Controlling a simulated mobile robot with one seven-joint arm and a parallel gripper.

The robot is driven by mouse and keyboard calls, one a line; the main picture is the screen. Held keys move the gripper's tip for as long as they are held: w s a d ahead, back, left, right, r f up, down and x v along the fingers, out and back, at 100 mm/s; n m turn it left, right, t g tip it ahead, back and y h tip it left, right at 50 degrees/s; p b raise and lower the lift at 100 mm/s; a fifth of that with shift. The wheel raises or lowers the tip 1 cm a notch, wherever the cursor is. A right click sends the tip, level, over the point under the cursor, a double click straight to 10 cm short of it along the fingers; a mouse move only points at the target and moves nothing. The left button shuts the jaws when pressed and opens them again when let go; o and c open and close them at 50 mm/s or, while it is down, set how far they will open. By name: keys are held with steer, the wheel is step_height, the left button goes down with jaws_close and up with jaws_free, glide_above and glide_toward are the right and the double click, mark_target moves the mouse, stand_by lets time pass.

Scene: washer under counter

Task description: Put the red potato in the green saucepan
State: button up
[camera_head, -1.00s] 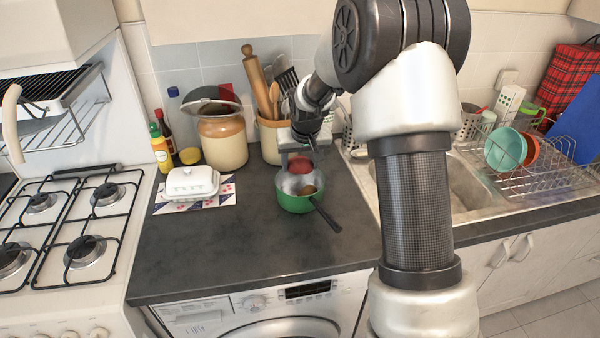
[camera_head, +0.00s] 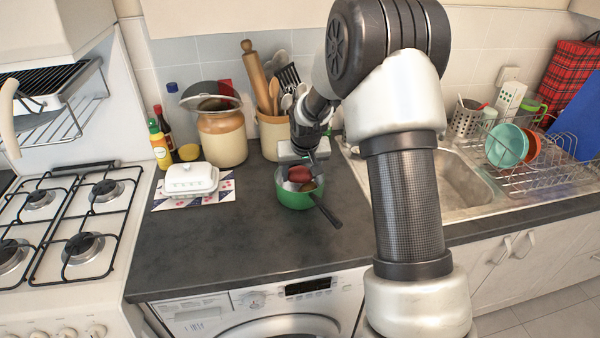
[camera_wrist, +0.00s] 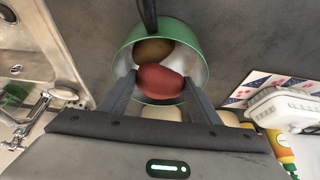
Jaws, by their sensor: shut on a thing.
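The green saucepan (camera_head: 297,201) stands on the dark counter, its black handle (camera_head: 326,211) pointing to the front right. My gripper (camera_head: 301,174) is over the saucepan, shut on the red potato (camera_head: 299,173). In the wrist view the red potato (camera_wrist: 160,82) is between my two fingers, within the outline of the pan's rim (camera_wrist: 203,66). A brown potato (camera_wrist: 153,50) lies in the pan beside it. I cannot tell whether the red potato touches the pan's bottom.
A white butter dish (camera_head: 190,179) stands left of the pan on a patterned mat. A utensil jar (camera_head: 273,135) and a large lidded jar (camera_head: 222,138) stand behind. The sink (camera_head: 455,180) is to the right. The counter's front is clear.

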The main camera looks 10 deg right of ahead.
steer(key=o, duration=1.1)
steer(key=shift+r, duration=0.1)
